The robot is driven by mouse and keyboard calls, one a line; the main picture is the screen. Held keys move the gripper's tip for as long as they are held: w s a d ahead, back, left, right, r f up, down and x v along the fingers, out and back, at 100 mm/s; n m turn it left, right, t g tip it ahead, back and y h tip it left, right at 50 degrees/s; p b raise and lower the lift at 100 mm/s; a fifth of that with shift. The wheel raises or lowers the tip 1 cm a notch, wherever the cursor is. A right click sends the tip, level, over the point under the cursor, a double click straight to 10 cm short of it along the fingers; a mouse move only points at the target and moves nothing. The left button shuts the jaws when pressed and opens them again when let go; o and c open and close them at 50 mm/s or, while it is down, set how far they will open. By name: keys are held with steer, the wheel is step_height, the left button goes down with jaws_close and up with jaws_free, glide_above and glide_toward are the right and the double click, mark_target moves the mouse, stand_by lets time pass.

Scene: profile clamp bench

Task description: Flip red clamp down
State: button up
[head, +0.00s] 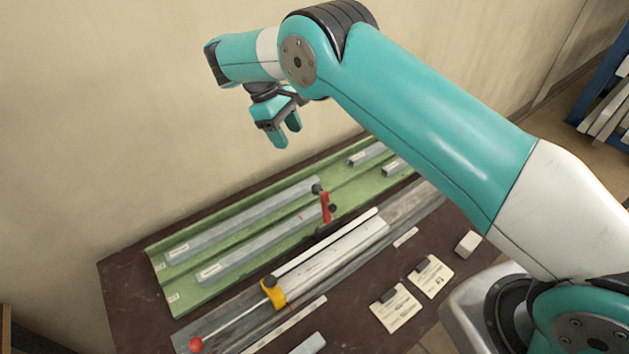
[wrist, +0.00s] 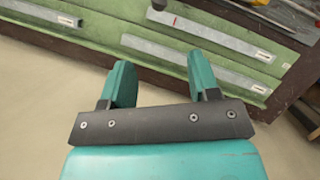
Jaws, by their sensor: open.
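The red clamp (head: 325,208) stands with its red arm upright near the middle of the bench, with a dark knob at its top, in the head view. My gripper (head: 286,136) is open and empty, high above the back of the bench and to the upper left of the clamp, well apart from it. In the wrist view my gripper (wrist: 160,60) has its two teal fingers spread with nothing between them. A dark round end at the top edge there may be the clamp's knob; the red arm itself is not clearly seen.
A green tray (head: 185,298) holds several grey profiles along the back. In front lie a yellow clamp (head: 272,291), a rod with a red ball (head: 196,344), a light profile (head: 335,248) and two labelled cards (head: 396,308). A wall stands close behind the bench.

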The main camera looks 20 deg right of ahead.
steer(key=b, duration=0.8)
glide_toward(314, 186)
steer(key=p+x, duration=0.2)
steer(key=x, duration=0.8)
steer(key=shift+d+f+p, duration=0.1)
steer(key=shift+p, duration=0.25)
steer(key=shift+w, duration=0.1)
jaws_close()
